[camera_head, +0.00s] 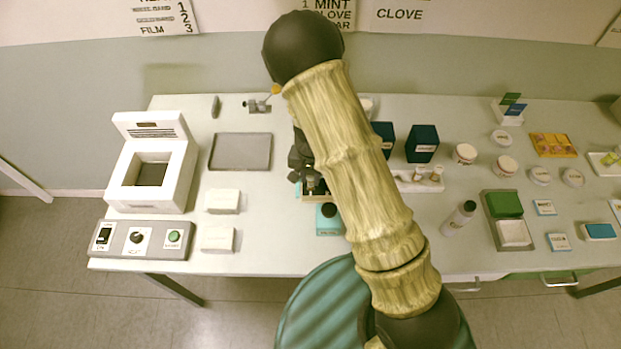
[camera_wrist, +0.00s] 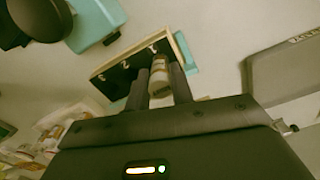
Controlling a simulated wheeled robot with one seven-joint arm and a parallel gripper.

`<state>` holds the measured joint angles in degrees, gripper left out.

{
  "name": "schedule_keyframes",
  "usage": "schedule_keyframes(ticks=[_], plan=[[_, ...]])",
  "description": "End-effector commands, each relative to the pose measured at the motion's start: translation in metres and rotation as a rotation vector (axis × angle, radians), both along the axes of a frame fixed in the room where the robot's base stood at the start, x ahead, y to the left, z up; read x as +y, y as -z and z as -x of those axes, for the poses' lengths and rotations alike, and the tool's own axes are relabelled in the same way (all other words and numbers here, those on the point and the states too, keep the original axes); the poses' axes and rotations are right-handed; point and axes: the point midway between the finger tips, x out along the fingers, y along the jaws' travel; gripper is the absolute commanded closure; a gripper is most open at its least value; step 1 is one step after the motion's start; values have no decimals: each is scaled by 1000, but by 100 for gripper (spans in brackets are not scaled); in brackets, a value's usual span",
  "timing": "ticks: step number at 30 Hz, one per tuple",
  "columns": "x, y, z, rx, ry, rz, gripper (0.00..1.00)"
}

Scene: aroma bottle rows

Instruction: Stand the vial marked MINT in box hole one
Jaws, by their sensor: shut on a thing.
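My gripper (camera_wrist: 161,84) is shut on a small pale vial (camera_wrist: 159,68), which stands between the two dark fingers in the wrist view. The mark on the vial is too blurred to read. The box (camera_wrist: 112,73), with a dark face, a light wooden rim and pale numerals, lies right beyond the fingertips. The vial is at its end marked 1; I cannot tell whether its base is in the hole or above it. In the head view my arm hides most of the gripper, and only a bit of the box (camera_head: 316,187) shows.
A grey tray (camera_head: 241,152) and white blocks (camera_head: 222,201) lie to the left, beside a white machine (camera_head: 152,165). Dark boxes (camera_head: 422,144) and a white rack with small vials (camera_head: 420,181) stand to the right.

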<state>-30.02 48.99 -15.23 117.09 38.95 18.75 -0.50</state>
Motion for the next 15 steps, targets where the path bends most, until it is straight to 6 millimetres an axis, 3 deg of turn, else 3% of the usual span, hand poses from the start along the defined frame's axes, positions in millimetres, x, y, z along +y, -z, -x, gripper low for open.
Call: schedule_keyframes(ticks=[4,15], plan=[[0,15,0,2,1,-1,99],[0,20,0,0,0,0,99]])
